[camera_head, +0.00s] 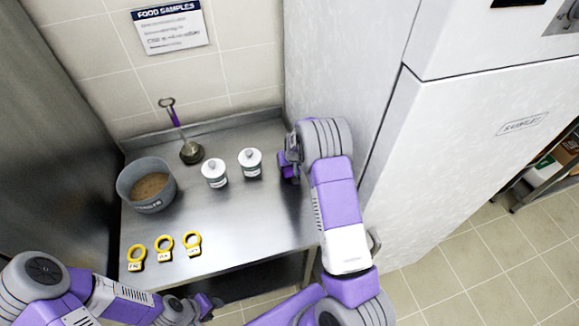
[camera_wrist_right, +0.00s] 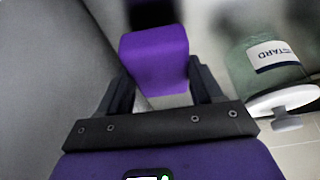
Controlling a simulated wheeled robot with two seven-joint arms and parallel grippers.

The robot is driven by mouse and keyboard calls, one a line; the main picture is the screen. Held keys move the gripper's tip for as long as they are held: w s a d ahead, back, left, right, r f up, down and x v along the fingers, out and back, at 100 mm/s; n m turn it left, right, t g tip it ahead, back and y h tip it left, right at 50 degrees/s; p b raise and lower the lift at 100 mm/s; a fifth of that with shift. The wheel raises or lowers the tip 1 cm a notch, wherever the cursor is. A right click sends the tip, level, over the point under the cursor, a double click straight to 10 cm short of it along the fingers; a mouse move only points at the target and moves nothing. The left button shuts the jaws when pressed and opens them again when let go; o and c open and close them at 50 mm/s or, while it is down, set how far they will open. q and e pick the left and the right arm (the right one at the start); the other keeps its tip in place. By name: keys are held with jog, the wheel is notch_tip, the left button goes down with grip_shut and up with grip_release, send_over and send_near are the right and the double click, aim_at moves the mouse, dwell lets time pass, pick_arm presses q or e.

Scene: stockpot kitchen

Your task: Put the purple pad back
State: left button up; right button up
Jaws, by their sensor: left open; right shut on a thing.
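The purple pad (camera_wrist_right: 155,60) is a small block between the fingers of my right gripper (camera_wrist_right: 162,88) in the right wrist view. The gripper is shut on it. In the head view my right gripper (camera_head: 288,167) is at the right end of the steel counter, beside the white cabinet wall. The pad cannot be told apart from the purple gripper there. My left gripper (camera_head: 208,304) is open and empty, low in front of the counter.
Two lidded jars (camera_head: 214,172) (camera_head: 250,162) stand left of my right gripper; a labelled jar (camera_wrist_right: 275,65) is close to it. A grey pot (camera_head: 147,186), a purple-handled ladle (camera_head: 191,152) and yellow ring tags (camera_head: 164,248) occupy the counter (camera_head: 225,215). Its front right is clear.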

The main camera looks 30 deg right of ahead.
notch_tip(320, 180, down, 2)
jog(key=shift+w+f, duration=0.1)
jog(key=shift+f, duration=0.15)
jog(key=o, duration=0.9)
jog(key=shift+o, duration=0.2)
jog(key=shift+r, duration=0.3)
jog(key=v, duration=1.2)
jog(key=shift+p, duration=0.35)
jog(key=shift+f, duration=0.15)
